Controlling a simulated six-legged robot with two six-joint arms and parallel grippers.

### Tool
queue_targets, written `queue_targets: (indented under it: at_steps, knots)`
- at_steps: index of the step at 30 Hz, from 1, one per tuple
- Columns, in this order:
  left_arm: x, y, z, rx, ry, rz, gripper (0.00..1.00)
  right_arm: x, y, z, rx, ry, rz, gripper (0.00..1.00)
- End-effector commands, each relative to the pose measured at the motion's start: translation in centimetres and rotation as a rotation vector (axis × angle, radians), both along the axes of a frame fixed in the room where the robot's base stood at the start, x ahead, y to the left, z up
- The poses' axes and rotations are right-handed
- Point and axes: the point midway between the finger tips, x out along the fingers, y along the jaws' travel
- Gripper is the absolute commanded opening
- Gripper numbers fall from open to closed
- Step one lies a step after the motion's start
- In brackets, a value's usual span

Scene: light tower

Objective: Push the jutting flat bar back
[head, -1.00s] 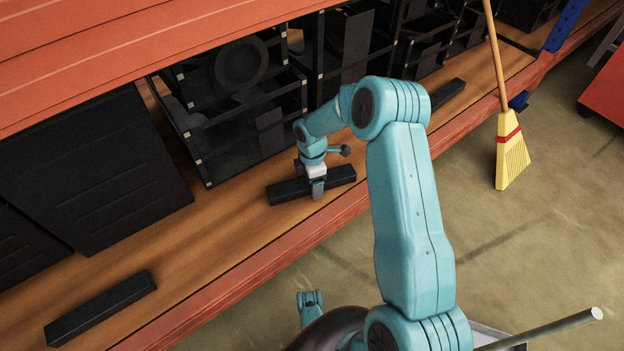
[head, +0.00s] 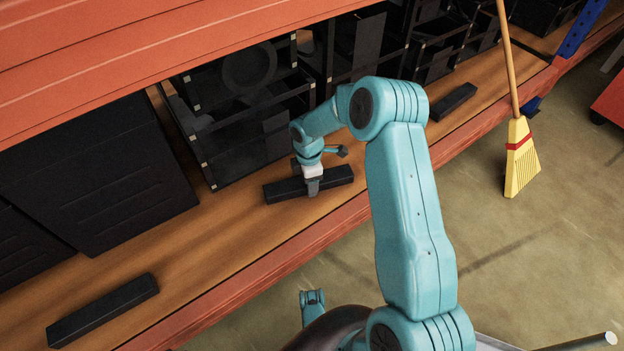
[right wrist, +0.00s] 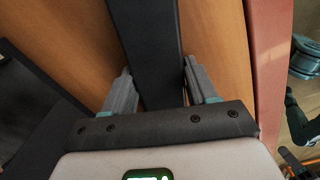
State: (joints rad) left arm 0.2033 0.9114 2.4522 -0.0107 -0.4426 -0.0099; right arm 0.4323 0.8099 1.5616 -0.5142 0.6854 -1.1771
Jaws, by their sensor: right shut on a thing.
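A black flat bar (head: 280,190) lies on the wooden shelf in the head view, in front of the black open-framed cases and a little back from the red shelf edge. My right gripper (head: 313,188) reaches down over its middle and is shut on it. In the right wrist view the bar (right wrist: 146,45) runs up between the two grey fingers of the right gripper (right wrist: 160,90). The finger on the far side is mostly hidden in the head view.
Similar black bars lie on the shelf at lower left (head: 103,310) and at right (head: 453,102). Dark cases (head: 250,120) stand behind. Black slanted panels (head: 95,180) stand at left. The red shelf edge (head: 270,272) runs along the front. A yellow broom (head: 521,160) stands at right.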

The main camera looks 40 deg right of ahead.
Motion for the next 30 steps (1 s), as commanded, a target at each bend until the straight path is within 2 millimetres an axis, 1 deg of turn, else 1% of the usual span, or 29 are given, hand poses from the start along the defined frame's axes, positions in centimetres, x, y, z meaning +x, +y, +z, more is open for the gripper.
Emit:
queue_targets:
  at_steps: [4, 5, 6, 7, 15, 17, 19, 23, 30]
  knots:
    - [0.0, 0.0, 0.0, 0.000, 0.000, 0.000, 0.32, -0.1, 0.1, 0.0, 0.000, -0.001, 0.000, 0.00]
    - [0.0, 0.0, 0.0, 0.000, 0.000, 0.000, 0.32, -0.2, 0.1, 0.0, 0.000, -0.001, 0.000, 0.64]
    - [0.0, 0.0, 0.0, 0.000, 0.000, 0.000, 0.32, -0.2, 0.1, 0.0, 0.000, -0.001, 0.000, 0.77]
    - [0.0, 0.0, 0.0, 0.000, 0.000, 0.000, 0.32, -0.2, 0.1, 0.0, 0.000, -0.001, 0.000, 0.87]
    - [0.0, 0.0, 0.0, 0.000, 0.000, 0.000, 0.32, -0.3, 0.2, 0.1, 0.000, -0.001, 0.000, 0.87]
    - [0.0, 0.0, 0.2, -0.001, 0.002, 0.000, 0.32, -0.2, 0.1, 0.3, 0.000, -0.001, 0.000, 0.87]
    - [-0.2, 0.0, 0.6, -0.002, 0.007, 0.000, 0.32, -0.2, 0.1, 1.0, -0.001, -0.002, 0.000, 0.87]
    - [-1.0, -0.2, 1.9, -0.007, 0.034, -0.005, 0.32, -0.2, 0.1, 3.6, -0.001, -0.003, 0.000, 0.87]
    - [-3.0, -0.6, 4.8, -0.019, 0.101, -0.013, 0.32, -0.1, 0.0, 9.6, -0.001, -0.003, 0.001, 0.87]
